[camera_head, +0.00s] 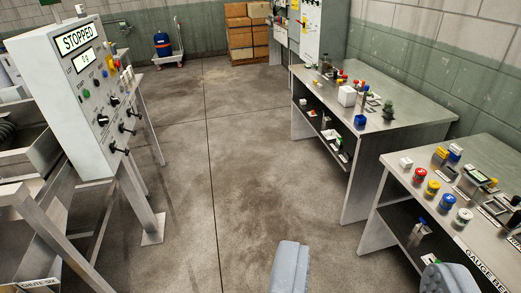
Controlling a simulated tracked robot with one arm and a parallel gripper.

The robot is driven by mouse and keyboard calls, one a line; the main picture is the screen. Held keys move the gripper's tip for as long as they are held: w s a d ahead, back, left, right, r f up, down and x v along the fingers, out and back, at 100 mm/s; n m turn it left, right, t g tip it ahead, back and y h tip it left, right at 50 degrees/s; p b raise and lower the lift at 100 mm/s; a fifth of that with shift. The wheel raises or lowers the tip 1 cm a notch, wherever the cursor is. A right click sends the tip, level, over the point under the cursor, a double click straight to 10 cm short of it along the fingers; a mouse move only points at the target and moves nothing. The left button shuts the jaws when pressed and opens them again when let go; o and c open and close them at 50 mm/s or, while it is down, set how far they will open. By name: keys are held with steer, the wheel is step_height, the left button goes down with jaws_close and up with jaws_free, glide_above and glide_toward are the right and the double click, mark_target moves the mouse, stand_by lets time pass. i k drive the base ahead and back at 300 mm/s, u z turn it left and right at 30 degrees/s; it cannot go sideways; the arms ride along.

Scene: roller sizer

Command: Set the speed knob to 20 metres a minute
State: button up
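The white control cabinet (72,97) stands at the left, its panel seen at a slant. A smaller display (85,60) below shows digits that look like 0.9. Several black knobs (114,100) sit on the lower panel; their labels are too small to read, so I cannot tell which is the speed knob or where it points. My gripper (368,273) shows as two grey fingers at the bottom edge, wide apart with only floor and bench edge between them. It is open, empty and well away from the panel.
A workbench (415,108) with small items stands at the right, and a gauge bench (405,178) with coloured pots is nearer. The machine's metal frame (75,225) is below the cabinet. Cardboard boxes (247,35) and a trolley (168,60) stand behind. The middle floor is clear.

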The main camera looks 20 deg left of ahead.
mark_target(115, 102)
steer(key=u, duration=0.65)
steer(key=i, duration=1.15)
steer(key=u, duration=0.6)
steer(key=i, duration=0.4)
steer(key=k, duration=0.9)
steer(key=u, duration=0.2)
steer(key=i, duration=1.9)
steer(key=u, duration=0.05)
